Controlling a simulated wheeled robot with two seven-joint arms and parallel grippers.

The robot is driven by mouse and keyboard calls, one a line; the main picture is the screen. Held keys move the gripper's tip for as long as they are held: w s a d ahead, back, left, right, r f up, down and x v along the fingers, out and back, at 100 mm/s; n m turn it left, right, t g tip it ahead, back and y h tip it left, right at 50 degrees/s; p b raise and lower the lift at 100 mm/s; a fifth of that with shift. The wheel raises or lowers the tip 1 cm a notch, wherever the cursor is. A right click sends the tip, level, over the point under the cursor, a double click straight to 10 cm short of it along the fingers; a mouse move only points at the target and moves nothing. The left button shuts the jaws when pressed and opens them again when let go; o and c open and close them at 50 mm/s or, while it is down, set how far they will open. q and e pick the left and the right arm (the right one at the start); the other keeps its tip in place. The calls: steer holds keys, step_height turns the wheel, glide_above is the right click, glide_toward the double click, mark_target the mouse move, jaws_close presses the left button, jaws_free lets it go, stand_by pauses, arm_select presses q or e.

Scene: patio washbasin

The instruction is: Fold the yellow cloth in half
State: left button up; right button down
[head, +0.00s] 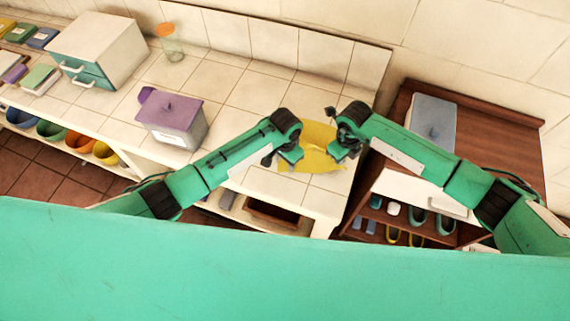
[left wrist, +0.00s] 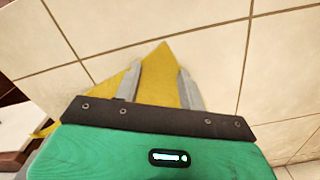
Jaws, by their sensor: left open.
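The yellow cloth (head: 318,162) lies on the white tiled counter near its right end, partly hidden by both of my grippers. In the left wrist view it comes to a point (left wrist: 164,60) just beyond the fingers. My left gripper (head: 281,158) is at the cloth's left side. Its two grey fingers are apart in the left wrist view (left wrist: 160,82), with cloth showing between them. My right gripper (head: 341,150) is over the cloth's right side. The head view does not show whether its fingers are apart or whether it touches the cloth.
A purple-lidded box (head: 172,119), a white cabinet with teal drawers (head: 98,50) and an orange-topped glass jar (head: 170,43) stand to the left on the counter. To the right is a brown wooden cabinet (head: 485,140) with a grey-blue box (head: 433,122) on it. Tiled walls stand behind.

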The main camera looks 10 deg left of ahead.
arm_select(q)
steer(key=shift+c, duration=0.5)
steer(key=shift+f, duration=0.1)
jaws_close()
steer(key=shift+r, duration=2.55)
